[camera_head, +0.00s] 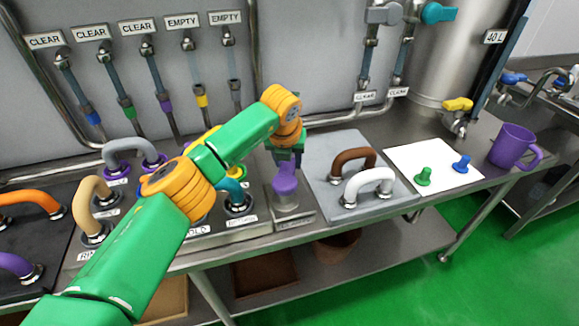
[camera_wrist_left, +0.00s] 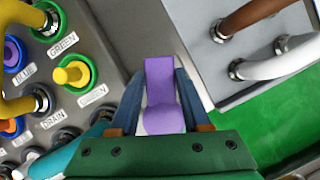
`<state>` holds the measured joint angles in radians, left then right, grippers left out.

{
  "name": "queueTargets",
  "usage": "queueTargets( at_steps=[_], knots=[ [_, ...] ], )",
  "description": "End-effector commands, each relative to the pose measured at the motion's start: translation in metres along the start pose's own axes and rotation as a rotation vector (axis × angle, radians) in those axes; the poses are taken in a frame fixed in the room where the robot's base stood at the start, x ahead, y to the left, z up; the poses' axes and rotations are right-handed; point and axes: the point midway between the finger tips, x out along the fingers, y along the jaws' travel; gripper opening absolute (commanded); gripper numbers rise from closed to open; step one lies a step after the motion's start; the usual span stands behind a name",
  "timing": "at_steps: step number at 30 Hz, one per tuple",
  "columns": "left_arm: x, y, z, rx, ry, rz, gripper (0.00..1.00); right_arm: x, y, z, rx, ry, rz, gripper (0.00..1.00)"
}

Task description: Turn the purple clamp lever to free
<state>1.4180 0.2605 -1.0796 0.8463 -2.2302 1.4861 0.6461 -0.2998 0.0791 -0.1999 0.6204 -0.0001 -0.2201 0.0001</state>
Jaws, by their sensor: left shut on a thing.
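The purple clamp lever (camera_head: 285,187) stands on a small metal block (camera_head: 290,217) at the front of the steel bench. My left gripper (camera_head: 286,158) reaches down onto the lever from above. In the left wrist view, the purple lever (camera_wrist_left: 162,85) lies between the two fingers of the gripper, which is shut on it. The label on the block is too small to read. My arm hides part of the panel to the left of the lever. My right gripper is not in view.
A grey plate (camera_head: 318,160) with brown (camera_head: 352,157) and white (camera_head: 368,183) handles sits right of the lever. Farther right are a white mat (camera_head: 440,157) with green and blue pegs, and a purple mug (camera_head: 511,145). A panel with handles and sockets lies left.

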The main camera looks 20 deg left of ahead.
Motion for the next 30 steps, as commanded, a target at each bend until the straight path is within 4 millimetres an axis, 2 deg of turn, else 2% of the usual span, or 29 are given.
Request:
queueTargets(
  at_steps=[15,30],
  knots=[
    [-0.001,0.018,-0.001,-0.323,-0.004,0.131,0.00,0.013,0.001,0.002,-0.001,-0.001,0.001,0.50],
    [-0.002,0.023,-0.003,-0.407,-0.002,0.165,0.00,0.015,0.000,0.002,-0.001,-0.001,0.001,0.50]
  ],
)
